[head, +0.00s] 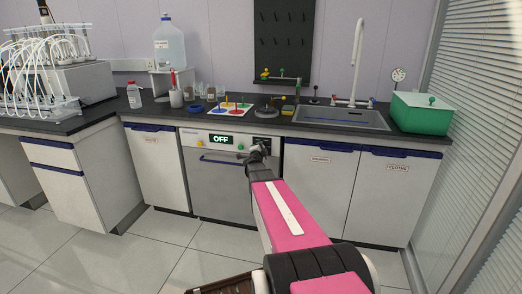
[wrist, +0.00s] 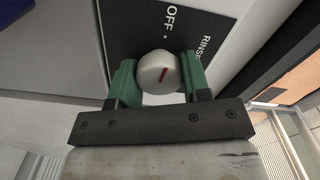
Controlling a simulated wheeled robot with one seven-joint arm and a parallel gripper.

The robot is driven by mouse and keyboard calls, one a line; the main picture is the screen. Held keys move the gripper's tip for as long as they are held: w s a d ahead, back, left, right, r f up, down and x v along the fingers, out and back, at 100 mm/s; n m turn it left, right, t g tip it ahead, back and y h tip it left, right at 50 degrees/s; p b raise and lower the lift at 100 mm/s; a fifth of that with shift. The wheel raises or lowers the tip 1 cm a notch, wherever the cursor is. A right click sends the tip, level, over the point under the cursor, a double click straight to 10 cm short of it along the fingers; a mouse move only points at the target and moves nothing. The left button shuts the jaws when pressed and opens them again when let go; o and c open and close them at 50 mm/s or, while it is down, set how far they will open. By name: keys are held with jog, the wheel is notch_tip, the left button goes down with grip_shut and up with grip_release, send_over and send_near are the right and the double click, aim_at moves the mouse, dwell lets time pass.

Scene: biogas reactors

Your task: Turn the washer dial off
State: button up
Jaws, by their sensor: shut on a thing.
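The washer (head: 218,180) is built in under the counter, and its small display (head: 221,139) reads OFF in the head view. In the head view my gripper (head: 258,149) is at the right of the washer's panel and hides the dial.
The washer's blue door handle (head: 222,161) is below the panel. A yellow button (head: 200,143) is on the panel's left. Cabinets (head: 318,185) flank the washer. The counter above holds a sink (head: 340,119) and a green tub (head: 421,114). Open tiled floor lies in front.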

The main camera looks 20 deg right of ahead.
jog(key=shift+n, duration=0.6)
jog(key=o, duration=0.9)
jog(key=shift+s, duration=0.1)
jog(key=v, duration=1)
jog(key=shift+s+a, duration=0.25)
jog(key=shift+a, duration=0.05)
